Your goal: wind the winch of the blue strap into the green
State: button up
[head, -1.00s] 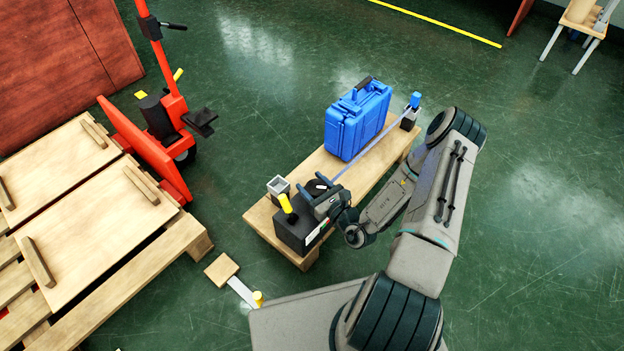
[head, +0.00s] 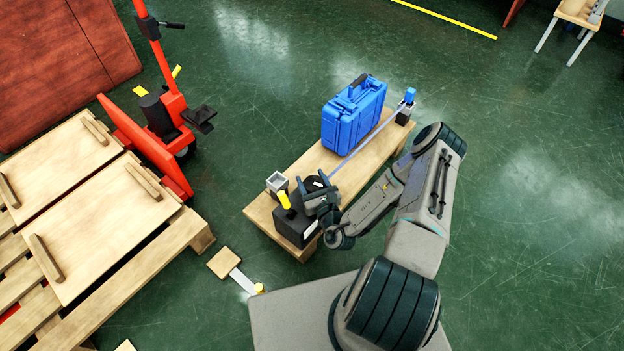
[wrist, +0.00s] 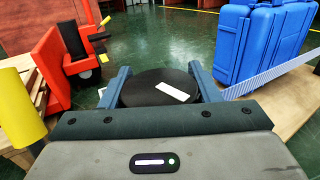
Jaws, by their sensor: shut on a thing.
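The winch is a black box (head: 293,228) at the near end of a wooden bench, with a round black drum knob (wrist: 158,90) bearing a white mark. My gripper (wrist: 161,82) is shut on this knob, one blue-grey finger on each side. In the head view my gripper (head: 318,191) hides part of the winch. The blue strap (head: 358,149) runs from the winch along the bench to a blue-topped post (head: 407,103) at the far end. A small pale panel (head: 310,230) shows on the winch's side. I cannot make out a green zone there.
A blue case (head: 353,118) stands on the bench (head: 385,138) beside the strap. A yellow handle (head: 285,200) and a small grey open box (head: 277,182) are close to the gripper's left. A red pallet truck (head: 160,120) and pallets (head: 100,225) stand left.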

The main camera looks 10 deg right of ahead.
jog(key=o, duration=1)
jog(key=s+d+p, duration=0.2)
jog(key=s+p, duration=0.1)
jog(key=s, duration=1)
jog(key=shift+s, duration=0.35)
jog(key=shift+r+p, duration=0.1)
jog(key=shift+p, duration=0.2)
